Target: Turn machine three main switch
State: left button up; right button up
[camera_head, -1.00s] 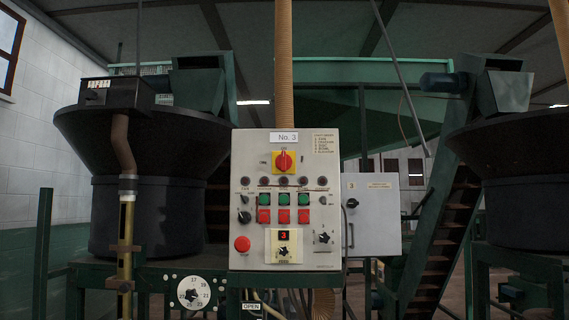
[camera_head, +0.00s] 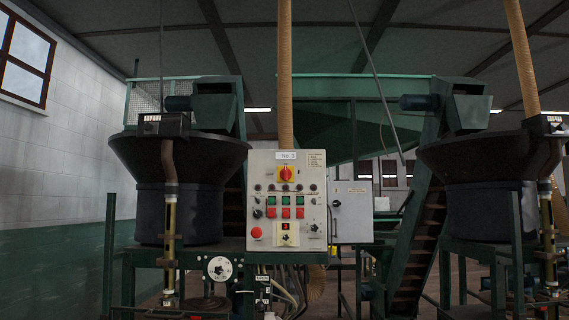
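The machine three control panel (camera_head: 287,200) is a pale upright box at the middle of the head view, with a "No. 3" label (camera_head: 286,155) near its top. The main switch (camera_head: 287,174) is a red rotary knob on a yellow square plate, just below that label. The knob's handle appears upright. Below it are rows of green and red buttons, a red round stop button (camera_head: 256,232) and a small red display reading 3 (camera_head: 285,225). Neither of my grippers is in view.
A grey cabinet (camera_head: 351,212) adjoins the panel's right side. Black hoppers stand left (camera_head: 180,190) and right (camera_head: 484,180) on green frames. A white numbered dial (camera_head: 220,269) sits low left of the panel. A green inclined conveyor (camera_head: 413,245) rises at right.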

aim_at(286, 173)
jog(key=z, duration=1.25)
jog(key=i, duration=1.35)
jog(key=u, duration=0.65)
jog(key=i, duration=0.9)
jog(key=u, duration=0.75)
